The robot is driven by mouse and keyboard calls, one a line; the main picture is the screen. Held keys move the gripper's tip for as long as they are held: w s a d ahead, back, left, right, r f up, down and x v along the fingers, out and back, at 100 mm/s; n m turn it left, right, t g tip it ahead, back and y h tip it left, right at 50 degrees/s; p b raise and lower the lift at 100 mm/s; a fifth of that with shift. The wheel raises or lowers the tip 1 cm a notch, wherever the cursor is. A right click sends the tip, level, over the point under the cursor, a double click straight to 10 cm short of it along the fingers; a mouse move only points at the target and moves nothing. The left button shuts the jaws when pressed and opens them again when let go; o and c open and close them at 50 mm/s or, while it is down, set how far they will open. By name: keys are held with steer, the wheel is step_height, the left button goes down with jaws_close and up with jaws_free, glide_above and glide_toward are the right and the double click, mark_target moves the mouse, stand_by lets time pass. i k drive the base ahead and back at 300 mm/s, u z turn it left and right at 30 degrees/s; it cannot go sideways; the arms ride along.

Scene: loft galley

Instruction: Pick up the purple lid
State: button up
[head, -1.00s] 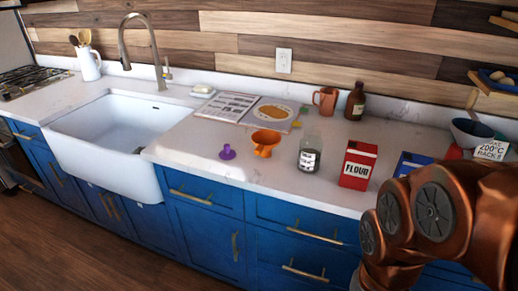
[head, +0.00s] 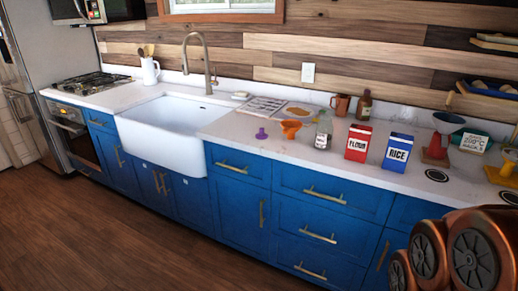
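The purple lid (head: 261,134) is a small knobbed piece on the white countertop, right of the sink and near the front edge. An orange funnel-like piece (head: 291,129) stands just right of it, apart from it. My arm's copper-coloured links show at the bottom right. My gripper itself is outside the picture, so its state is hidden. Nothing covers the lid.
The sink (head: 175,125) lies left of the lid. A glass jar (head: 323,132), a red flour box (head: 358,143) and a blue rice box (head: 397,152) stand to the right. An open cookbook (head: 262,106) lies behind. Open wooden floor (head: 120,240) lies before the blue cabinets.

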mark_target(261, 135)
steer(key=u, duration=0.7)
steer(key=i, duration=0.35)
steer(key=u, duration=0.95)
steer(key=i, duration=2.45)
steer(key=z, duration=1.25)
steer(key=i, duration=0.5)
steer(key=z, duration=0.5)
